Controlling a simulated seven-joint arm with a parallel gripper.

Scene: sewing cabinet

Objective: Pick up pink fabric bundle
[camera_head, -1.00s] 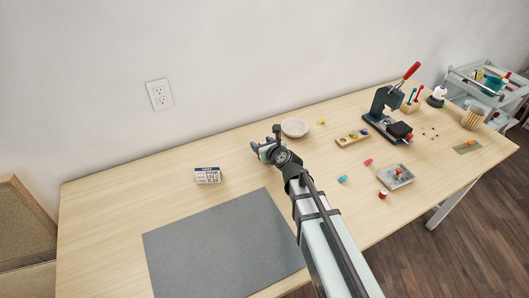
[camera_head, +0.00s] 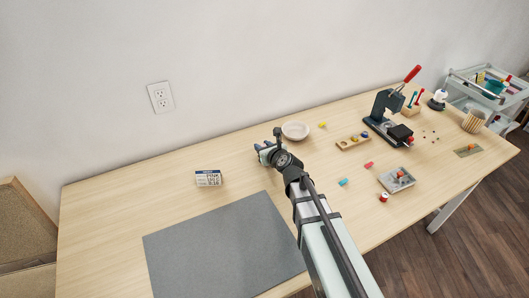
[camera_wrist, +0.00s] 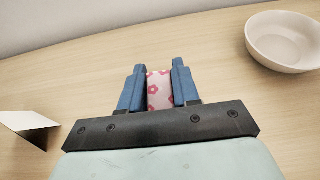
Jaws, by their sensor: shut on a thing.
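The pink fabric bundle (camera_wrist: 159,91) shows in the wrist view as a small pale pink roll with darker pink flowers. It sits between the two blue fingers of my gripper (camera_wrist: 159,84), which is shut on it from both sides. In the head view my gripper (camera_head: 264,149) is over the back middle of the table, left of the pale bowl. The bundle is hidden there behind the gripper and wrist. I cannot tell whether the bundle touches the table.
A pale bowl (camera_head: 295,130) stands close to the right of my gripper. A small labelled card (camera_head: 208,178) stands to the left, behind a grey mat (camera_head: 222,245). A wooden tray (camera_head: 354,142), a press (camera_head: 386,112) and small spools lie further right.

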